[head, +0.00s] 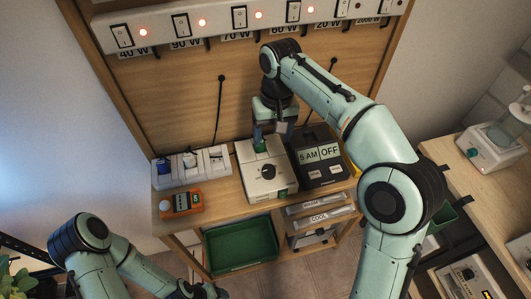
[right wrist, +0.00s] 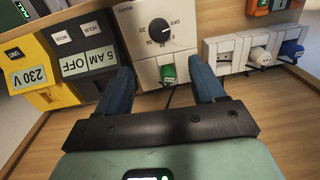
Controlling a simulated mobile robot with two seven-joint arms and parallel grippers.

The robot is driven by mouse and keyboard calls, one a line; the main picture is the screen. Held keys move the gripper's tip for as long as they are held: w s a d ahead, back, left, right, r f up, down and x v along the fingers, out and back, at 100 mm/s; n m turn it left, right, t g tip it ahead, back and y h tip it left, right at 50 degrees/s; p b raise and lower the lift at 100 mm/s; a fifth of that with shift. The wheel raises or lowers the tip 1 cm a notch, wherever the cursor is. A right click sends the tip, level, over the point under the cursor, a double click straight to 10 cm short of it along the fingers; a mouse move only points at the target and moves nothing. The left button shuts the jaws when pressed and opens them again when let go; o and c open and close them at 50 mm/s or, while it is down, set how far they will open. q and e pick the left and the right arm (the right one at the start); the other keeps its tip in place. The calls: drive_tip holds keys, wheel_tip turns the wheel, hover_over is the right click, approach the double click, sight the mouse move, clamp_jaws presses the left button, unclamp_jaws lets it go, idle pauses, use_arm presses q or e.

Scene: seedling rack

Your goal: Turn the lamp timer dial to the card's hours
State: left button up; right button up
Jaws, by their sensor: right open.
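The lamp timer is a white box (head: 254,183) on the wooden shelf with a round black dial (head: 268,172) on its face. In the right wrist view the dial (right wrist: 159,30) shows close up, with OFF and numbers such as 20 and 16 around it. A green part (right wrist: 168,73) sits on the same box. My right gripper (head: 272,134) points down at the back edge of the box; its two blue fingers are apart and empty, and the dial lies beyond them. My left gripper (head: 205,291) is low at the bottom edge, mostly cut off. I cannot pick out the card.
A dark unit (head: 322,176) reading 5 AM and OFF stands right of the timer. A white socket strip (head: 191,167) and an orange meter (head: 180,203) are at left. A green crate (head: 240,246) is below. A switch panel (head: 220,22) runs above.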

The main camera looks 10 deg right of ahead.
drive_tip(key=b, duration=0.1)
approach(269, 169)
drive_tip(key=shift+s+d+f, duration=0.1)
drive_tip(key=shift+s+f, duration=0.1)
drive_tip(key=shift+f, duration=0.15)
drive_tip(key=f, duration=0.2)
drive_tip(key=f+b, duration=0.1)
drive_tip(key=f, duration=0.4)
drive_tip(key=shift+w+a+f, duration=0.15)
drive_tip(key=shift+a, duration=0.1)
drive_tip(key=shift+w+f, duration=0.1)
drive_tip(key=shift+f, duration=0.45)
use_arm(q)
drive_tip(key=s+f, duration=0.3)
drive_tip(key=shift+s+f, duration=0.3)
drive_tip(key=shift+s, duration=0.05)
use_arm(e)
drive_tip(key=c, duration=1.1)
